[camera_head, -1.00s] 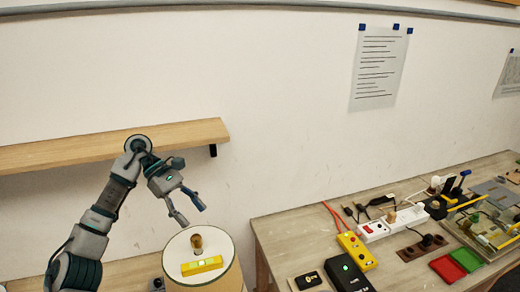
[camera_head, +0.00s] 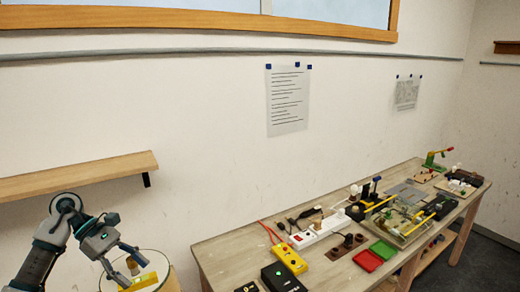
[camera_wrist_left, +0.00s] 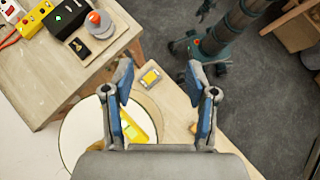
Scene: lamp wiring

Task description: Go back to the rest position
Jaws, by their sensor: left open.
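My left gripper (camera_head: 134,273) is open at the lower left of the head view, its fingers overlapping the round lamp base in the picture. In the left wrist view its two blue-padded fingers (camera_wrist_left: 160,85) stand wide apart with nothing between them in grip. The round white lamp base (camera_head: 155,268) carries a brass socket (camera_head: 132,265) and a yellow block (camera_head: 138,283). In the wrist view the white base (camera_wrist_left: 78,135) lies below and left of the fingers, partly hidden by them. I cannot make out my right gripper.
A wooden workbench (camera_head: 225,250) holds a black box (camera_head: 283,277), a yellow box (camera_head: 289,260), a power strip (camera_head: 318,234), red and green trays (camera_head: 367,260) and several other parts. A wooden shelf (camera_head: 75,175) juts from the wall above my left arm. Grey floor (camera_wrist_left: 275,100) shows at right in the wrist view.

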